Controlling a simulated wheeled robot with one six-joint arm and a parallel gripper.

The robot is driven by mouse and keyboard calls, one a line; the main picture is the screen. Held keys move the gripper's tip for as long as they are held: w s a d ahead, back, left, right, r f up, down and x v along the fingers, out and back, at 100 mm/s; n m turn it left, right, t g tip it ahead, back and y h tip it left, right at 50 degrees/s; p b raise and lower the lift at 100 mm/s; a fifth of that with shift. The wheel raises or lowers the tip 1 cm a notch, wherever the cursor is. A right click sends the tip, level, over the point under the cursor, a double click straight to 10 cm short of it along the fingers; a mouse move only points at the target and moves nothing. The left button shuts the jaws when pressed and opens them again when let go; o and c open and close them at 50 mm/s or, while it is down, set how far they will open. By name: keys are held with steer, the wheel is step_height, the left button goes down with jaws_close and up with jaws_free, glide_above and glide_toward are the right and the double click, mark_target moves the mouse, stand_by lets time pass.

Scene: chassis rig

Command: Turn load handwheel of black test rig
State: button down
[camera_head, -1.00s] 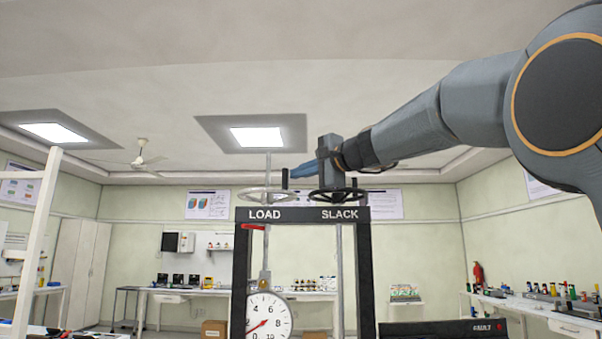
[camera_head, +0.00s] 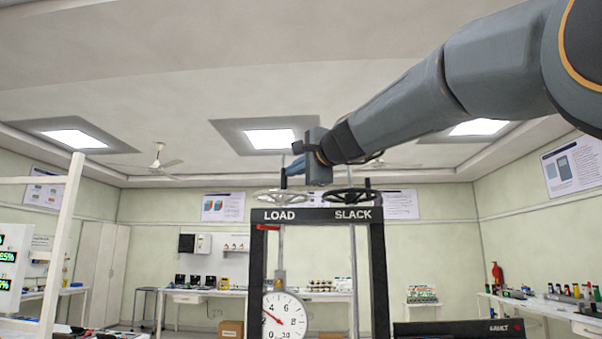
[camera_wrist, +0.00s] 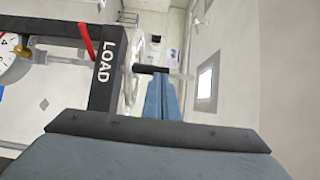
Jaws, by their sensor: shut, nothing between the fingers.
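The black test rig (camera_head: 381,275) stands centre-right in the head view, with LOAD and SLACK on its top bar. The pale load handwheel (camera_head: 262,197) lies above LOAD, with a dark upright handle (camera_head: 283,179). The black slack handwheel (camera_head: 350,196) is beside it on the right. My gripper (camera_head: 285,173) has its blue fingers shut and empty, beside the load wheel's handle. In the wrist view, the shut fingertips (camera_wrist: 161,78) meet the dark handle (camera_wrist: 150,69) or lie just short of it; I cannot tell contact. The rig's dial (camera_head: 290,306) has its red needle near 2.
My arm reaches in from the upper right, above the slack wheel. A black case (camera_head: 450,329) is low right of the rig. Benches with equipment line the walls; a white post (camera_head: 64,240) stands at left. The air left of the load wheel is clear.

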steer(key=shift+s+a, duration=0.2)
steer(key=shift+a, duration=0.5)
steer(key=shift+s+a, duration=0.2)
steer(key=shift+a, duration=0.45)
steer(key=s+d+b, duration=0.2)
steer(key=s, duration=0.9)
steer(key=shift+s+d, duration=0.2)
steer(key=shift+d, duration=0.05)
